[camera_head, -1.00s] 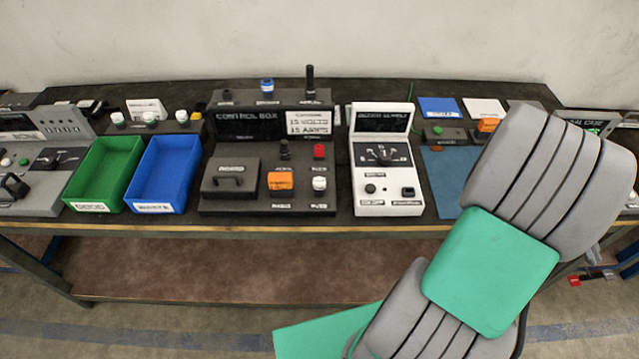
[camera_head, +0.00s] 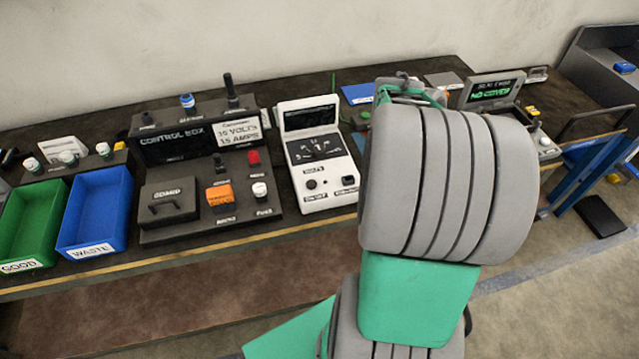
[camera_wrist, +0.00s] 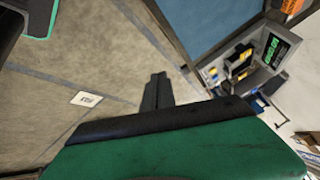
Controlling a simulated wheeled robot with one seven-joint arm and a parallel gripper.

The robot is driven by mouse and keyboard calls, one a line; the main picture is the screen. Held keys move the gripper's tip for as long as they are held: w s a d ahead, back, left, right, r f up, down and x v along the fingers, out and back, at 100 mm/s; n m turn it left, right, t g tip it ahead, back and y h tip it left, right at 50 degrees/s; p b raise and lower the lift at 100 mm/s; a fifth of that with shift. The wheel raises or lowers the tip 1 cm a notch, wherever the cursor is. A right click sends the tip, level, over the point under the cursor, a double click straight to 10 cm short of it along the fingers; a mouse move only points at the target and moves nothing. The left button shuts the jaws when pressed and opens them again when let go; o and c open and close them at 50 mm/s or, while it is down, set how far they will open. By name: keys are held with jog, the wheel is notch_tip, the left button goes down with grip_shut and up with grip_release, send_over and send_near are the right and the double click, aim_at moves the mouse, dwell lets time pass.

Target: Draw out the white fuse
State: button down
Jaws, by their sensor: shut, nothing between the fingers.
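The white fuse (camera_head: 260,190) is a small white cap on the right front part of the dark control box (camera_head: 160,218), with a label below it. It stands upright, just right of an orange block. My gripper shows in the wrist view (camera_wrist: 157,92) as two dark fingers pressed together with nothing between them. It is over the floor, apart from the fuse. In the head view my arm stands right of the control box and the fingers cannot be made out. The fuse is not seen in the wrist view.
A red cap (camera_head: 253,158), the orange block (camera_head: 220,194) and a black-handled cover (camera_head: 168,200) crowd the control box near the fuse. A white meter (camera_head: 318,172) stands close on its right. Blue (camera_head: 95,212) and green (camera_head: 38,222) bins stand on its left.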

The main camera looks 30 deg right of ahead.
jog(key=w+a+r+n+t+y, duration=0.1)
jog(key=w+a+n+t+y, duration=0.1)
jog(key=w+a+n, duration=0.7)
jog(key=w+a+r+n+t+y, duration=0.1)
jog(key=w+a+r+n+t, duration=0.3)
jog(key=a, duration=0.9)
jog(key=s+a+n+y, duration=0.1)
jog(key=s+a+n, duration=0.1)
jog(key=a+n, duration=0.4)
jog(key=s+a+f+n+y, duration=0.1)
jog(key=s+a+n+y, duration=0.1)
jog(key=a+n, duration=0.5)
jog(key=a, duration=0.3)
jog(key=shift+s+a+f+y, duration=0.15)
jog(key=shift+a+y, duration=0.1)
jog(key=shift+y, duration=0.05)
jog(key=c, duration=2.2)
grip_release()
